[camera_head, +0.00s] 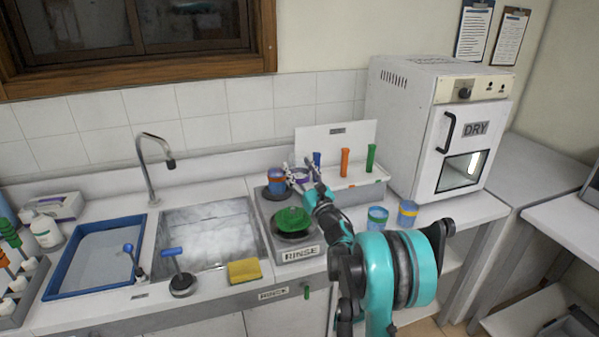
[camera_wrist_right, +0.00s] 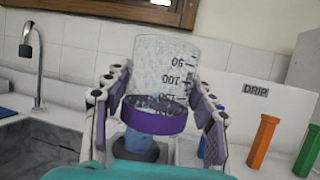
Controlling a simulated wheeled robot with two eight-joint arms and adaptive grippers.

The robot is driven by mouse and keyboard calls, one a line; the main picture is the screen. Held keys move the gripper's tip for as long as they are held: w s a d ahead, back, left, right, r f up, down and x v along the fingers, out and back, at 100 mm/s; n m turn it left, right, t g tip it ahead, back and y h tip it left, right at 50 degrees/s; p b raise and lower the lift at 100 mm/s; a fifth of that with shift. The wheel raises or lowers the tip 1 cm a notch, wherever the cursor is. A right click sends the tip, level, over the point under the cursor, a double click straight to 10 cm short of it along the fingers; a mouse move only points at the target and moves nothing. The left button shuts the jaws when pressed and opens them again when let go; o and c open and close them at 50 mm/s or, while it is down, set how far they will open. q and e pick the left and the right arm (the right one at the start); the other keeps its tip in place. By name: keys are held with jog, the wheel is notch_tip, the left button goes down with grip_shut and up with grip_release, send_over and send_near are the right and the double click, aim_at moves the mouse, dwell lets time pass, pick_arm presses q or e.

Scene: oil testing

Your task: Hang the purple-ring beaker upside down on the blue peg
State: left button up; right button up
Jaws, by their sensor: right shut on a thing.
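The clear beaker with the purple ring (camera_wrist_right: 155,118) is held between the fingers of my right gripper (camera_wrist_right: 160,115). In the wrist view it is upside down, with the ring low and the smaller scale numbers at the top. In the head view my right gripper (camera_head: 305,172) is above the counter, just in front of the drip rack, and partly hides the beaker. The blue peg (camera_head: 317,159) stands on the rack just behind the gripper. In the wrist view the blue peg (camera_wrist_right: 221,116) is partly hidden by the right-hand finger, apart from the beaker. My left gripper is not in view.
An orange peg (camera_head: 345,162) and a green peg (camera_head: 371,158) stand to the right on the drip rack (camera_head: 372,192). The rinse station (camera_head: 297,255) is in front. The dryer (camera_head: 410,130) stands at right.

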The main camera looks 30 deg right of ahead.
aim_at(318, 165)
jog(key=w+d+r+h+p, duration=0.1)
jog(key=w+d, duration=0.2)
jog(key=d, duration=0.1)
jog(key=w+d+r+m+h+p, duration=0.1)
jog(key=w+d+r, duration=0.1)
jog(key=w+d, duration=0.1)
jog(key=w+d+r+m+h+p, duration=0.1)
jog(key=w+d+r, duration=0.1)
jog(key=w+d, duration=0.2)
jog(key=shift+d+r+g+h, duration=0.15)
jog(key=shift+d+h, duration=0.05)
jog(key=shift+d, duration=0.3)
jog(key=shift+d+r+g+h, duration=0.1)
jog(key=shift+d+g+h, duration=0.1)
jog(key=shift+d, duration=0.3)
jog(key=shift+w+d, duration=0.15)
jog(key=shift+d, duration=0.05)
notch_tip(318, 165, down, 12)
jog(key=b, duration=0.7)
jog(key=shift+r, duration=0.2)
jog(key=shift+f+b, duration=0.35)
jog(key=o, duration=1.2)
jog(key=shift+o, duration=0.2)
